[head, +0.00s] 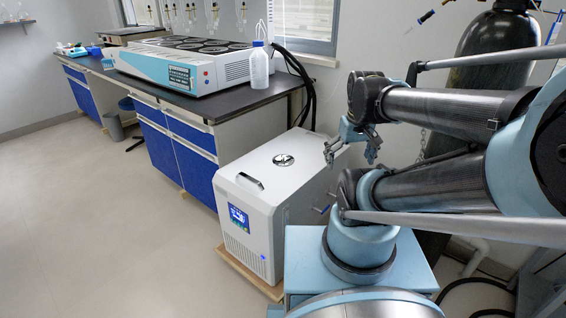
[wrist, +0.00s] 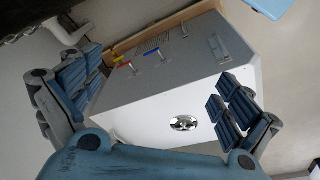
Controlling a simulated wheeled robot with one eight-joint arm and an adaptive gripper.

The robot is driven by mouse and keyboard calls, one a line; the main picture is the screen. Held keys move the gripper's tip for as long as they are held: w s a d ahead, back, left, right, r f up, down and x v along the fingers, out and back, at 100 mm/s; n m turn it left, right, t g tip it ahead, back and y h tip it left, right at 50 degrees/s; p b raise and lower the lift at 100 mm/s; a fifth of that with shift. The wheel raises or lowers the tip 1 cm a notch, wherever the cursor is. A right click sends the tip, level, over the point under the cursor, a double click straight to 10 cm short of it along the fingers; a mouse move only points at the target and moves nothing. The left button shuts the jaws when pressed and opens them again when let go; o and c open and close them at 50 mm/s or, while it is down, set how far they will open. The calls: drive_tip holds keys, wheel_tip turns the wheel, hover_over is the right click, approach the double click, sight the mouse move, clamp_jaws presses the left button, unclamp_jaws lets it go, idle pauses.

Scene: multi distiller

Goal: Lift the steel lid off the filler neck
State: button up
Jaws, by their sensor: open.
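The steel lid (head: 283,160) is a small shiny round cap on the top of the white chiller box (head: 292,195). It also shows in the wrist view as a shiny oval (wrist: 184,123) on the white box (wrist: 150,125). The filler neck is hidden under the lid. My gripper (head: 351,155) is in the air to the right of the lid in the head view, above the box's far right side. In the wrist view its blue-padded fingers (wrist: 155,105) are spread wide with nothing between them, and the lid lies beyond them, nearer the right finger.
A dark handle (head: 250,181) and a blue screen (head: 239,216) are on the box. Red, yellow and blue valve levers (wrist: 152,52) stick out of one side. The lab bench (head: 225,105) stands behind, with a plastic bottle (head: 259,66). A gas cylinder (head: 480,60) stands at right. The left floor is clear.

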drive_tip(key=w+a+r+n, duration=0.3)
drive_tip(key=w+r+n, duration=0.1)
drive_tip(key=w, duration=0.3)
drive_tip(key=n+g, duration=0.2)
drive_tip(key=n, duration=1.1)
hover_over(284, 156)
wheel_tip(284, 156, down, 16)
drive_tip(key=shift+s+a+r, duration=0.1)
drive_tip(key=shift+w+f, duration=0.15)
drive_tip(key=shift+f, duration=0.75)
drive_tip(key=shift+w+f, duration=0.15)
drive_tip(key=shift+f, duration=1.6)
